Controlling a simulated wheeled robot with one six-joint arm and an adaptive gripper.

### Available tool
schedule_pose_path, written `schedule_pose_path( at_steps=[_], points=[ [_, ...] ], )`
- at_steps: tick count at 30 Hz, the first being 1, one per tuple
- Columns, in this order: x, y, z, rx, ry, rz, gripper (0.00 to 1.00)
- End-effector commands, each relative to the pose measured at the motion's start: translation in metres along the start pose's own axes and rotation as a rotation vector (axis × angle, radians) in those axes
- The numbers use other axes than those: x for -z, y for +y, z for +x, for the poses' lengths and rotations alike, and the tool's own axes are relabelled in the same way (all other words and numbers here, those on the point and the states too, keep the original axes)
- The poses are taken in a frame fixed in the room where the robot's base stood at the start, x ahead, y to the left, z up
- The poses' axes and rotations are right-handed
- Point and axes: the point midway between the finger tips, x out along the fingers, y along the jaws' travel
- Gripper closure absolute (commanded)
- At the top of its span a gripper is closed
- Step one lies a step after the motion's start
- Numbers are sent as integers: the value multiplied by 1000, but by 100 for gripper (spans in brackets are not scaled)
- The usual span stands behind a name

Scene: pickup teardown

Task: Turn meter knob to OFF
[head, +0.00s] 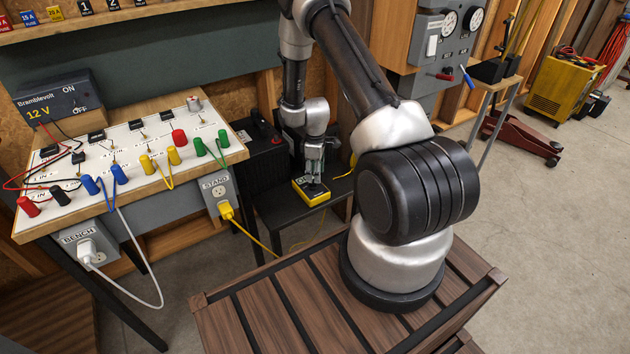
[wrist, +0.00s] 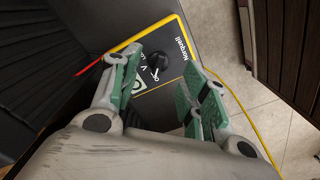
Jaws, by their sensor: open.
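The meter (head: 311,192) is a small yellow-edged box with a dark face, lying on a low black stand beside the bench. In the wrist view the meter (wrist: 160,45) shows the label "Norquall" and a round black knob (wrist: 158,60) with markings around it. One marking next to the knob reads "OFF" or similar; I cannot tell where the knob points. My gripper (wrist: 160,88) is open, its green-padded fingers on either side of the knob's line and nothing between them. In the head view my gripper (head: 314,168) is just above the meter and hides part of its face.
A red lead and a yellow lead run from the meter. At left is a test bench (head: 130,165) with coloured terminals and a 12 V supply (head: 55,98). A yellow cord (head: 245,235) runs from the STAND outlet.

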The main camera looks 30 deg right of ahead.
Motion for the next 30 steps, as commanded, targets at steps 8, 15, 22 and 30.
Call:
schedule_pose_path(
  at_steps=[8,15,22,30],
  points=[
    [0,0,-54,-1,1,0,55],
    [0,0,-67,1,0,0,55],
    [0,0,-67,1,0,0,55],
    [0,0,-67,1,0,21,55]
  ],
)
